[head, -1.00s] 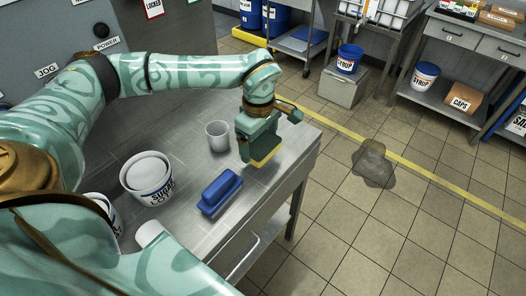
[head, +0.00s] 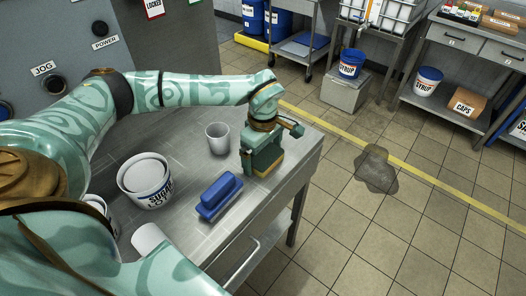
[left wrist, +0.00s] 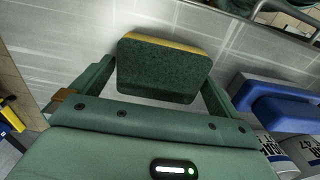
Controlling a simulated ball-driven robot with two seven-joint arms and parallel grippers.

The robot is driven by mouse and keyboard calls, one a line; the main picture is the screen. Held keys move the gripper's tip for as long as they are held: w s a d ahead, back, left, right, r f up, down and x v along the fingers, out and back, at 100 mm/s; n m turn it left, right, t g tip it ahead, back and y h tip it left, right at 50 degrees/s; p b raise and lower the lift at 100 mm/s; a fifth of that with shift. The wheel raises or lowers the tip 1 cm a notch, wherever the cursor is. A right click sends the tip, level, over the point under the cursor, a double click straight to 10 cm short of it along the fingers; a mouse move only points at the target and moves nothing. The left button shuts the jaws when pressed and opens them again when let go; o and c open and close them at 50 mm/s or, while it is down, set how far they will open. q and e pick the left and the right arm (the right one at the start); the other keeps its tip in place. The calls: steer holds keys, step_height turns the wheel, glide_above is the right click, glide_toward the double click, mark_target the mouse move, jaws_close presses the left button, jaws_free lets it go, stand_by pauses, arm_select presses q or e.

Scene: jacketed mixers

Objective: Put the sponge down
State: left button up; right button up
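The sponge, dark green with a yellow layer, is in my left gripper (head: 262,150), low over the right end of the metal table (head: 185,128). In the left wrist view the sponge (left wrist: 160,72) fills the space between the two fingers, which appear to touch its sides. In the head view the gripper mostly hides it. Its lower edge is at or very near the tabletop; I cannot tell if it touches. My right gripper is not in view.
A blue block-like tool (head: 219,197) lies just left of the sponge. A grey cup (head: 218,138) stands behind it, and a white sugar tub (head: 150,190) stands farther left. The table's right edge is close to the gripper. A dark puddle (head: 376,170) lies on the floor.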

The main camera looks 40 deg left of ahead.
mark_target(263, 153)
arm_select(q)
step_height(263, 153, up, 12)
steer(key=p, duration=0.3)
steer(key=shift+r, duration=0.2)
stand_by(0.4)
